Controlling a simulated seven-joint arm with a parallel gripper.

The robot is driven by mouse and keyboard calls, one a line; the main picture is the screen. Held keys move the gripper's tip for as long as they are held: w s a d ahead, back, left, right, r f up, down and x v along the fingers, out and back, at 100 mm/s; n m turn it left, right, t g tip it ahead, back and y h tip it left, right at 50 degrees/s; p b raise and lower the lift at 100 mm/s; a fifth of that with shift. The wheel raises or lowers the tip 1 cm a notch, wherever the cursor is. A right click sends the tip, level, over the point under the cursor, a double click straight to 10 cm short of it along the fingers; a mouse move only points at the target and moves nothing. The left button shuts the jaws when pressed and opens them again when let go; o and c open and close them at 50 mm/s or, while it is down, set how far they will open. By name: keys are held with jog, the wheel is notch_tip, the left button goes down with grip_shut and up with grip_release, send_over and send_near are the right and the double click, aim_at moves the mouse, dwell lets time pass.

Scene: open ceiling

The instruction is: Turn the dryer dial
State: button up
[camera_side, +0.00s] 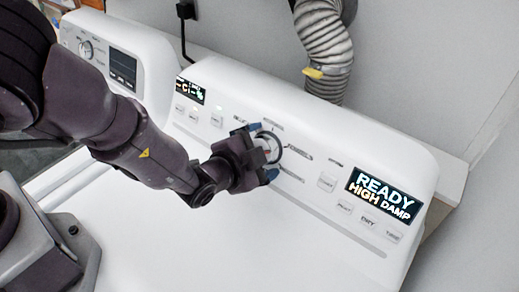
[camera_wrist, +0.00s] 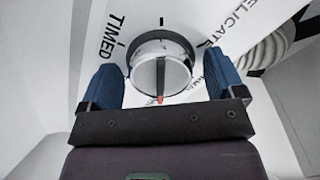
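The dryer dial (camera_wrist: 160,68) is a round silver knob with a dark ring on the white dryer panel. In the wrist view its dark pointer line runs up and down, with a red tip at the lower end. In the side view the dial (camera_side: 270,148) is partly hidden by my gripper (camera_side: 263,152). In the wrist view my gripper (camera_wrist: 163,80) is open, with one blue fingertip on each side of the dial. Gaps show between the fingertips and the knob, and I cannot tell whether either touches it.
The dryer panel (camera_side: 300,190) has several buttons and a display (camera_side: 384,194) reading "READY HIGH DAMP". A second machine (camera_side: 115,60) with its own knob stands at the left. A ribbed grey duct (camera_side: 325,45) rises behind the panel.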

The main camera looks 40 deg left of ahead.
jog(key=v, duration=1.3)
jog(key=s+d+f+n+g+h, duration=0.1)
jog(key=s+d+f+g+h, duration=0.1)
jog(key=s+f+g, duration=0.25)
notch_tip(320, 180, up, 4)
jog(key=s+n+g+h, duration=0.1)
jog(key=s+n+g, duration=0.15)
jog(key=g, duration=0.35)
jog(key=s+a+r+n+t+y, duration=0.1)
jog(key=s+a+r+n, duration=0.1)
jog(key=a+r, duration=0.8)
jog(key=s+a+r+n+t+y, duration=0.1)
jog(key=a+r+n, duration=0.3)
jog(key=a+r, duration=0.6)
jog(key=shift+s+a+r+y, duration=0.35)
jog(key=shift+s+a, duration=0.1)
jog(key=shift+a, duration=0.6)
